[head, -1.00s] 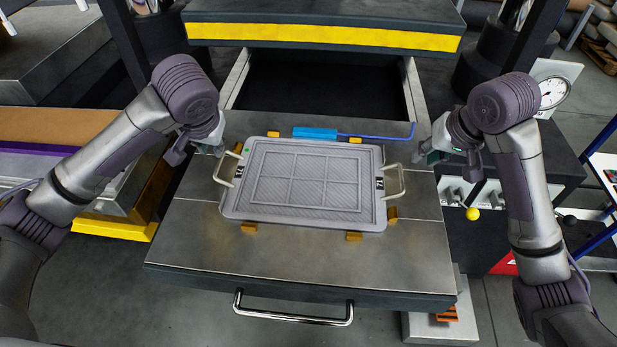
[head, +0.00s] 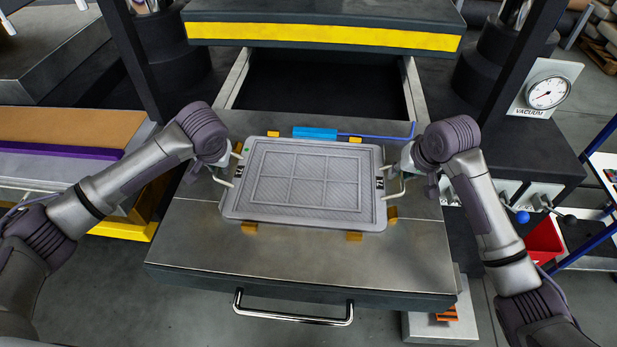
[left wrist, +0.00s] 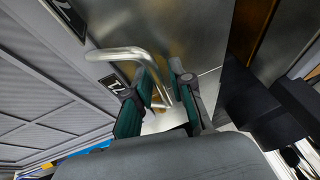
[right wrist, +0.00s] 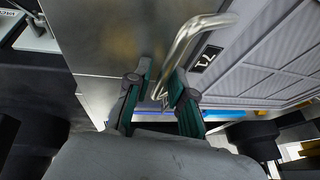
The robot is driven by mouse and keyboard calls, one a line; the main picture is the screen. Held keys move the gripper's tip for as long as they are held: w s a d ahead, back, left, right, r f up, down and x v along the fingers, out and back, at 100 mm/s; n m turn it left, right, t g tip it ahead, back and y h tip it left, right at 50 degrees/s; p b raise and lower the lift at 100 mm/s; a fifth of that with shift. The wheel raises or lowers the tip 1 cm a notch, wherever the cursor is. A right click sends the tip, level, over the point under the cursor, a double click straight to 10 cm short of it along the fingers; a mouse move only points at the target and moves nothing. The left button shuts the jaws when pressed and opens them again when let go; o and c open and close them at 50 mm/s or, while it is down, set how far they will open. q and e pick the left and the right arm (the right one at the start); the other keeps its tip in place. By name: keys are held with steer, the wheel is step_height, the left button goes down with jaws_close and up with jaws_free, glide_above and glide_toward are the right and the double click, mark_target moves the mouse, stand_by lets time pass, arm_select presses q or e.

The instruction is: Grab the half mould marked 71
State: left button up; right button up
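The half mould (head: 305,185) is a grey ribbed plate with a raised grid, lying flat on the metal platen (head: 300,265). It has a bent metal handle at each short end. A dark label beside the handle reads 71 in the right wrist view (right wrist: 205,60). My left gripper (head: 222,172) is at the left handle; in the left wrist view its open fingers (left wrist: 160,105) stand either side of the handle bar (left wrist: 125,54). My right gripper (head: 402,172) is at the right handle; its open fingers (right wrist: 160,102) stand either side of the bar (right wrist: 190,35).
Small orange blocks (head: 354,237) sit around the mould's edges. A blue tool (head: 315,133) with a thin blue rod lies behind it. A yellow-striped press beam (head: 322,37) is at the back. A chrome drawer-like handle (head: 292,317) is at the front. Bare platen lies in front of the mould.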

arm_select(q)
jaws_close()
arm_select(e)
jaws_close()
